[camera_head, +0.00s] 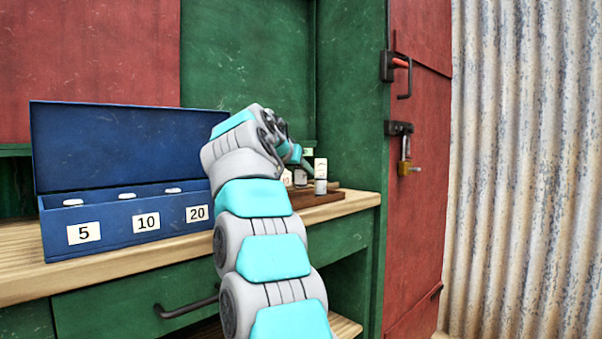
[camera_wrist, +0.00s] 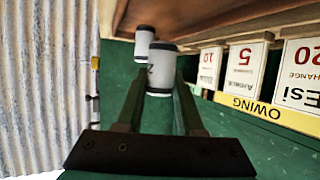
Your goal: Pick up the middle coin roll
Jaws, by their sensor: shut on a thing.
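My gripper (camera_wrist: 160,76) is shut on a pale coin roll (camera_wrist: 161,66) with dark ends and a dark mark on its side. The roll sits between the fingertips in the wrist view. A second similar roll (camera_wrist: 144,40) stands just beyond it, close by on the left. In the head view my arm reaches over the counter to the right, and its wrist partly hides the jaws. A small roll (camera_head: 320,186) shows at the wooden board (camera_head: 328,198) there. I cannot tell whether the held roll is clear of the board. No third roll shows in the wrist view.
An open blue box (camera_head: 120,238) labelled 5, 10 and 20 stands left of my arm, with white pieces in it. A green cabinet wall (camera_head: 350,100) bounds the counter (camera_head: 345,208) on the right.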

